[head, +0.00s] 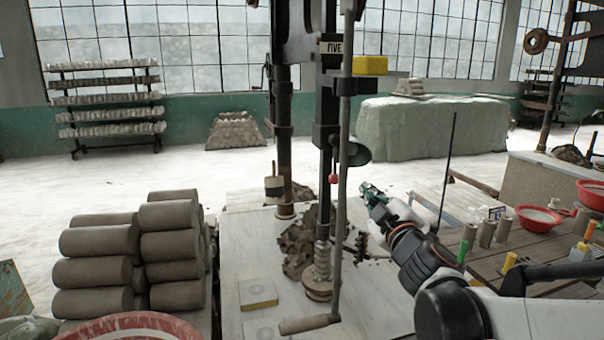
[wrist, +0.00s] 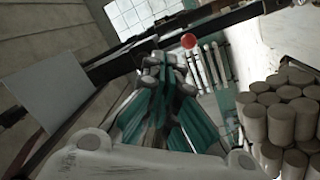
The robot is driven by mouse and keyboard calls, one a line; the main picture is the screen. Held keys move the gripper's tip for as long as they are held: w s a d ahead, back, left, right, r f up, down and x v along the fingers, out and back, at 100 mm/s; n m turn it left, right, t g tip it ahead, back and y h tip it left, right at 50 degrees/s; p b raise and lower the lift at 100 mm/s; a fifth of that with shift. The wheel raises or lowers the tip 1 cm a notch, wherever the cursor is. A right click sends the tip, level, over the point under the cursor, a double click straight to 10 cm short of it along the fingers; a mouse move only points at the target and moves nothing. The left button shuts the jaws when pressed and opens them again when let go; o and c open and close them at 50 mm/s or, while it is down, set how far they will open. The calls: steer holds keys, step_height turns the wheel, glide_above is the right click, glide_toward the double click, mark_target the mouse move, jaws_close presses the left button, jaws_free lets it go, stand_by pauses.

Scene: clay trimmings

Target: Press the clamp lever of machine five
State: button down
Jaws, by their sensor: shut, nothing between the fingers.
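Machine five (head: 326,110) is a dark upright press with a partly hidden label (head: 334,47) ending in "VE". A small red ball knob (head: 333,179), which looks like the end of the clamp lever, sits on its column; the lever's arm is hard to make out. My gripper (head: 366,189), with teal fingers, is just right of the knob at about its height, apart from it in the picture. In the wrist view the shut, empty fingers (wrist: 168,62) point towards the red knob (wrist: 189,41), which shows just beyond the tips to the right.
A long rod with a wooden handle (head: 305,325) hangs before the column. Clay rolls (head: 92,270) are stacked at left. Clay trimmings (head: 298,245) lie on the machine's base. A yellow box (head: 369,65) is mounted above. A bench with a red bowl (head: 538,217) stands at right.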

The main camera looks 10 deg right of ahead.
mark_target(332, 181)
steer(key=w+a+f+n+g+y+p, duration=0.1)
steer(key=w+a+f+n+y+p, duration=0.1)
steer(key=a+n+y, duration=0.4)
steer(key=shift+w+n, duration=0.45)
steer(key=shift+n, duration=0.35)
steer(key=shift+w, duration=0.1)
steer(key=w+b, duration=0.3)
steer(key=w, duration=0.8)
steer(key=shift+w+a+f, duration=0.15)
steer(key=shift+w+a, duration=0.05)
steer(key=shift+a, duration=0.1)
steer(key=shift+d, duration=0.1)
steer(key=shift+d+n+g+y, duration=0.25)
steer(key=shift+n+g+y, duration=0.05)
steer(key=shift+n, duration=0.1)
